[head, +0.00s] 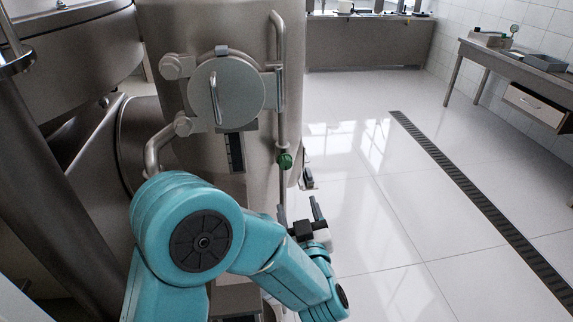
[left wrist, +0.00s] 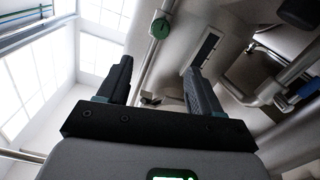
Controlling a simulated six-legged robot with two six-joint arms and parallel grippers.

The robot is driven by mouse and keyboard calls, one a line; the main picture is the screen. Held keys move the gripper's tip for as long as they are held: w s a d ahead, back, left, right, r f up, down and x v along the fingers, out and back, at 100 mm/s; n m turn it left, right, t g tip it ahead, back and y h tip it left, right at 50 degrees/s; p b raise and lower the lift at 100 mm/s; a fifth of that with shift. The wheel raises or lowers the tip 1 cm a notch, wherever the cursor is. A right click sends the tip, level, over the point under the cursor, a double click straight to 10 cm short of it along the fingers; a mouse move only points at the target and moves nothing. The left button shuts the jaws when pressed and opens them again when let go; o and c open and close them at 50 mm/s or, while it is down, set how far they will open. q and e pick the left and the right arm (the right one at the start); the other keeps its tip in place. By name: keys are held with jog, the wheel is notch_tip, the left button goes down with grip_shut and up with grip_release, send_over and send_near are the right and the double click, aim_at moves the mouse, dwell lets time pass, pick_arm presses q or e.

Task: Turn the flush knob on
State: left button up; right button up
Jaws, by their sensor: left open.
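The flush knob looks to be the small green knob (head: 285,160) on the thin vertical pipe (head: 280,100) at the front of the steel machine. The green knob also shows in the left wrist view (left wrist: 160,28), beyond the fingertips. My left gripper (head: 300,210) is open and empty, with its fingers pointing up. In the head view it is below and slightly right of the knob, apart from it. In the left wrist view the gap between the fingers (left wrist: 158,70) lies below the knob. My right gripper is not in view.
The steel machine body (head: 236,45) carries a round hatch (head: 240,92) with a handle. A curved pipe (head: 157,145) and a large vessel (head: 65,50) stand at left. A drain grate (head: 480,200) crosses the open tiled floor at right. A bench (head: 520,62) stands along the right wall.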

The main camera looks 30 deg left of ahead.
aim_at(286, 165)
pick_arm(q)
jog(key=p+x, duration=0.2)
jog(key=x, duration=1.4)
jog(key=shift+p, duration=0.3)
jog(key=c, duration=1)
jog(key=shift+c, duration=0.2)
